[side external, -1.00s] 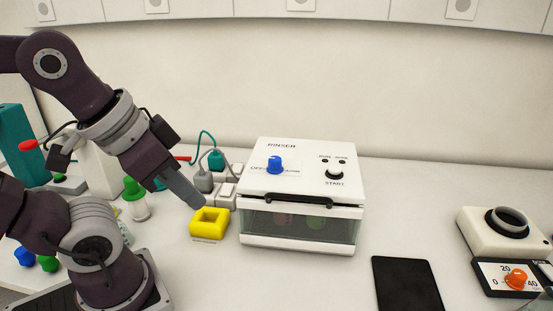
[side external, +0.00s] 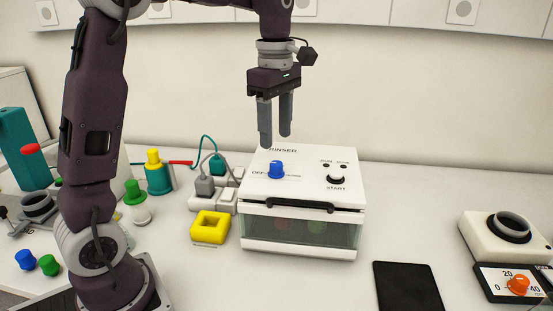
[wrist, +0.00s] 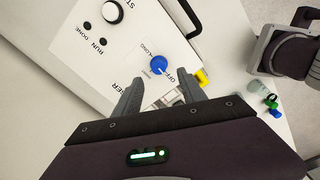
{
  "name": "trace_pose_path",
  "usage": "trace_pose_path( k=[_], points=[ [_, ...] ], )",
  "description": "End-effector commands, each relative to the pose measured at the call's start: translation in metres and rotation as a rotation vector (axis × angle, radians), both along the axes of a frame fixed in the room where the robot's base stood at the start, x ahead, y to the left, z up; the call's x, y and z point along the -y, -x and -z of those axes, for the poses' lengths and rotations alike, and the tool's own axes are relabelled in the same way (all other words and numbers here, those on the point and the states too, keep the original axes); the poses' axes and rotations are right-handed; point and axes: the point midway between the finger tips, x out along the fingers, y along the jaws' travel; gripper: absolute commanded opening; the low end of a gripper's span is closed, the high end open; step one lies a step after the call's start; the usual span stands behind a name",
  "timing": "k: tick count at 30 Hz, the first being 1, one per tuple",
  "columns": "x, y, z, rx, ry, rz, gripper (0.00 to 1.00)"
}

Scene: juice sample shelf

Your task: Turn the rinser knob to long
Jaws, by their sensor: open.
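The rinser (side external: 300,205) is a white box with a dark handle and a clear front, standing mid-table. Its blue knob (side external: 276,169) is on the left of the top panel, by the printed OFF and other labels too small to read surely. In the wrist view the knob (wrist: 158,63) shows a white pointer mark toward the OFF lettering. My gripper (side external: 275,140) points down above the rinser's back left, apart from the knob. In the wrist view its open, empty fingers (wrist: 162,92) lie just short of the knob.
A yellow hollow block (side external: 210,227) and a power strip with plugs (side external: 205,187) stand left of the rinser. A black pad (side external: 407,287) lies front right. The table between pad and rinser is clear.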

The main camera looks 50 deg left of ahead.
Motion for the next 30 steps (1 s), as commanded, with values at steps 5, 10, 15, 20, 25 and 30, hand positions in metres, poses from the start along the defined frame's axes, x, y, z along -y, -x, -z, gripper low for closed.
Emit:
trace_pose_path(
  k=[5,10,15,20,25,30],
  points=[
    [-0.002,-0.002,0.027,-0.013,0.003,-0.037,0.48],
    [-0.002,-0.003,0.058,-0.01,0.002,-0.035,0.48],
    [-0.002,-0.003,0.072,-0.007,0.002,-0.034,0.48],
    [-0.001,-0.003,0.072,-0.006,0.002,-0.033,0.48],
    [-0.001,-0.003,0.072,-0.005,0.002,-0.032,0.25],
    [-0.001,-0.003,0.072,-0.005,0.002,-0.032,0.0]
  ],
)
